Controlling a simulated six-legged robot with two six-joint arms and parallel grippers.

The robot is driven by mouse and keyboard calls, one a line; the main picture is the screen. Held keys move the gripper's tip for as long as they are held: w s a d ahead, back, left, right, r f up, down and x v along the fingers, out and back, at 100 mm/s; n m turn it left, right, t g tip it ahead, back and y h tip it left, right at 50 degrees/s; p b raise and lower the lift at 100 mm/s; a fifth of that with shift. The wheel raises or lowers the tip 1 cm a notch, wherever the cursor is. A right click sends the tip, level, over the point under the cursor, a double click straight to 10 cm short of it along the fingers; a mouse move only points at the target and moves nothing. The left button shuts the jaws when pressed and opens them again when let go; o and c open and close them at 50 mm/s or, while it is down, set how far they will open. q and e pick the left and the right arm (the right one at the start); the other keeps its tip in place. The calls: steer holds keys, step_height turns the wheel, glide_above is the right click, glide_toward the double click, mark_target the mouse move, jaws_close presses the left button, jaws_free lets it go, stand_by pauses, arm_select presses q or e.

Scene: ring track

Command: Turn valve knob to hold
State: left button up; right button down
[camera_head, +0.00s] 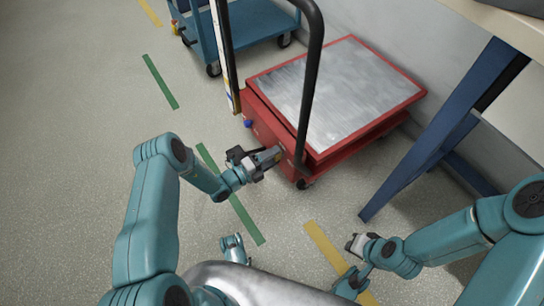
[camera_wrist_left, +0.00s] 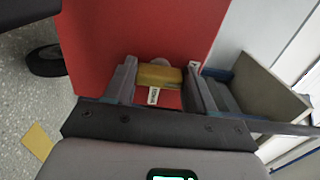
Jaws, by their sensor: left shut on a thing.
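The valve knob is a yellow block (camera_wrist_left: 160,75) on the red end face of a cart, in front of a round grey base. A white label (camera_wrist_left: 153,96) with dark lettering, too small to read surely, sits by the knob, and part of another white label (camera_wrist_left: 194,66) shows by the right finger. My left gripper (camera_head: 268,158) reaches the cart's near end, and its fingers are shut on the knob, one on each side. In the head view the gripper mostly hides the knob. My right gripper (camera_head: 358,243) is low at the right, away from the cart; its jaws are unclear.
The red cart (camera_head: 390,124) has a grey metal top and a black push handle (camera_head: 312,75) rising close beside my left gripper. A blue cart (camera_head: 252,20) stands behind. A table with a blue leg (camera_head: 440,130) is at the right. Open floor lies to the left.

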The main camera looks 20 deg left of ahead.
stand_by(0.4)
arm_select(q)
steer(key=o, duration=1)
steer(key=shift+o, duration=0.2)
steer(key=p+v, duration=0.4)
steer(key=v, duration=1.2)
steer(key=shift+s+p, duration=0.2)
steer(key=shift+p, duration=0.15)
arm_select(e)
steer(key=shift+g, duration=0.7)
steer(key=shift+s+a+r, duration=0.2)
steer(key=shift+s+r, duration=0.7)
steer(key=shift+r, duration=0.25)
steer(key=shift+s+a+r, duration=0.15)
steer(key=shift+s+r, duration=0.7)
steer(key=shift+r, duration=0.3)
arm_select(q)
steer(key=shift+a, duration=0.1)
